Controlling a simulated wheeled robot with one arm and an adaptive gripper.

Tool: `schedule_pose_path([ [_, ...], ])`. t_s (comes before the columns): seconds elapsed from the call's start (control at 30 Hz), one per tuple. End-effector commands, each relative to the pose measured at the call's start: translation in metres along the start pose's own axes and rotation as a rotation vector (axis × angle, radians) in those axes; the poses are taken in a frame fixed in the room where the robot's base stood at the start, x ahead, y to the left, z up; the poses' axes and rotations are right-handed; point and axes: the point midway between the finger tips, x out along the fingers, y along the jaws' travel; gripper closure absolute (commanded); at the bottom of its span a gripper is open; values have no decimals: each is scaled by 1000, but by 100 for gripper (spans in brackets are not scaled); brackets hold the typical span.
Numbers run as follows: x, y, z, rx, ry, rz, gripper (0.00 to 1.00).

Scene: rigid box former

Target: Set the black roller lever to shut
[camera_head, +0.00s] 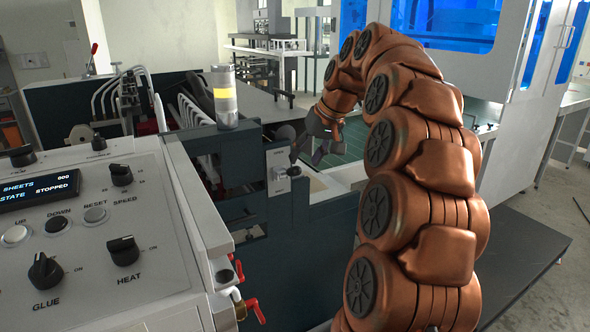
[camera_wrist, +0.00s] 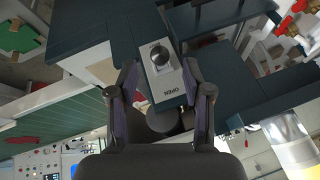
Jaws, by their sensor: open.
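A pale plate (camera_wrist: 167,80) marked OPEN is on the dark machine side. In the wrist view its lettering is upside down. A round black lever piece (camera_wrist: 160,55) sits on the plate; it also shows in the head view (camera_head: 293,171). My gripper (camera_wrist: 164,92) is open and empty, its two fingers on either side of the plate's lettered end in the picture. I cannot tell how far off the plate they are. A dark round piece (camera_wrist: 163,120) shows between the fingers; I cannot tell whether it belongs to the lever. In the head view my gripper (camera_head: 308,153) is just right of the plate.
A control panel (camera_head: 90,220) with knobs and a display reading STOPPED fills the left. A lamp post (camera_head: 224,95) with a yellow band stands behind it. Red-handled valves (camera_head: 254,310) stick out below the panel. A green surface (camera_head: 350,150) lies behind my gripper.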

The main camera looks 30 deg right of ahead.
Motion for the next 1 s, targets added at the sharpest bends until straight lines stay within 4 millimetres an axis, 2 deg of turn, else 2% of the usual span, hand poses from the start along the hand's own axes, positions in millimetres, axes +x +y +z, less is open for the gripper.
schedule_pose_path([
  [0.5,53,-2,0,-3,0,0,50],
  [0.9,59,-2,0,-4,1,0,50],
  [1.0,59,-2,0,-4,1,-1,59],
])
